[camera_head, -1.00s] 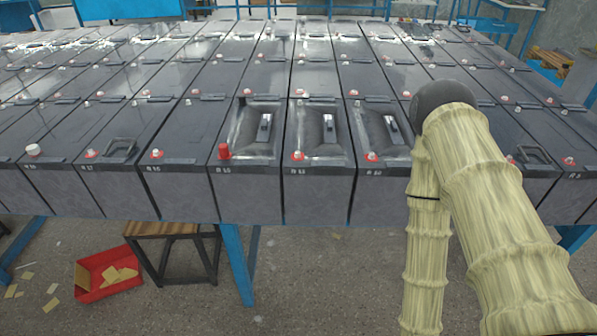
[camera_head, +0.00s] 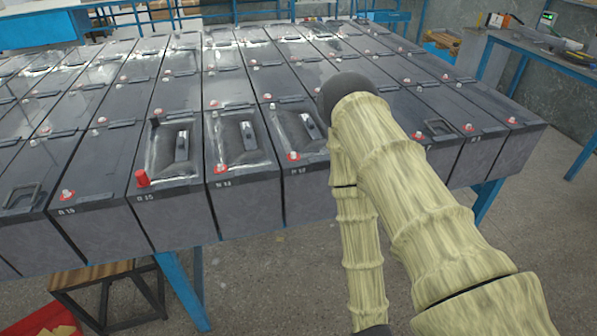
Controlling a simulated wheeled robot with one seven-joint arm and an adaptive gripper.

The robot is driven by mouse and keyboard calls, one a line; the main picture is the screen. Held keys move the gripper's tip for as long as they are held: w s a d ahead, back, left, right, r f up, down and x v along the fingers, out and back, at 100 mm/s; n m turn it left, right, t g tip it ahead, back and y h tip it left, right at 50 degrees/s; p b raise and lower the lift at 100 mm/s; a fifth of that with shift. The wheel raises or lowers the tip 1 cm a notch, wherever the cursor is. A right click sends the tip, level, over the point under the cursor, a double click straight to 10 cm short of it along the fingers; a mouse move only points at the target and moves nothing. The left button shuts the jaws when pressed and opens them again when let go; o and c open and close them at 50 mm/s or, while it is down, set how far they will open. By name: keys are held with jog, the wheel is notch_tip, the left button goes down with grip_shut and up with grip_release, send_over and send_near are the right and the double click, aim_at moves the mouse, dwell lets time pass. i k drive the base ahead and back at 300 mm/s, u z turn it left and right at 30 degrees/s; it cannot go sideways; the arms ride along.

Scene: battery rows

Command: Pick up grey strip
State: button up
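Rows of dark grey batteries (camera_head: 110,225) stand close together on a blue-legged table. Three front batteries have pale-edged recessed tops, each with a small upright-looking grey strip: one at left (camera_head: 181,146), one in the middle (camera_head: 247,136), one at right (camera_head: 309,126). I cannot tell which grey strip the task means. Dark flat strips also lie across other battery tops. My arm, in a pale ribbed sleeve, comes up from the lower right and covers part of the batteries right of the third strip. My gripper is not in view.
A red cap (camera_head: 142,178) sits on the front-left recessed battery. A wooden stool (camera_head: 95,275) and a red box (camera_head: 40,322) stand on the floor at lower left. A blue workbench (camera_head: 545,50) with tools is at upper right. Floor between it and the batteries is clear.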

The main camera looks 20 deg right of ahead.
aim_at(312, 129)
jog(key=u, duration=2.45)
jog(key=k, duration=1.2)
jog(key=z, duration=1.95)
jog(key=i, duration=0.5)
jog(key=u, duration=0.05)
